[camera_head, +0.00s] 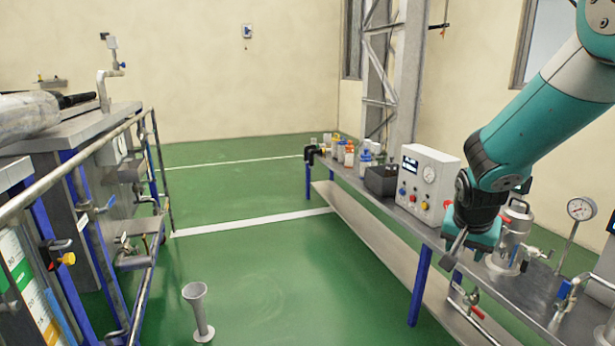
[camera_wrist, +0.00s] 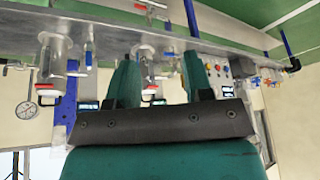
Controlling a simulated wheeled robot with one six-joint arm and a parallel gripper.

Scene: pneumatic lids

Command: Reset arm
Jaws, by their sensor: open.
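My teal arm (camera_head: 545,110) reaches in from the upper right in the head view. My gripper (camera_head: 457,245) hangs at its end over the front edge of the metal bench (camera_head: 525,300). In the wrist view my gripper (camera_wrist: 160,72) shows two teal fingers set wide apart. No object is held between them. A metal canister (camera_wrist: 145,62) shows in the gap, beyond the fingers. In the head view a metal canister (camera_head: 514,240) stands on the bench just right of the gripper. The fingertips are partly hidden in the head view.
A white control box (camera_head: 428,178) with a gauge stands left of the gripper. A dial gauge (camera_head: 581,209) stands on the bench at right. Bottles (camera_head: 365,160) stand farther back. A grey stand (camera_head: 199,312) is on the open green floor. Metal railings (camera_head: 75,172) line the left.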

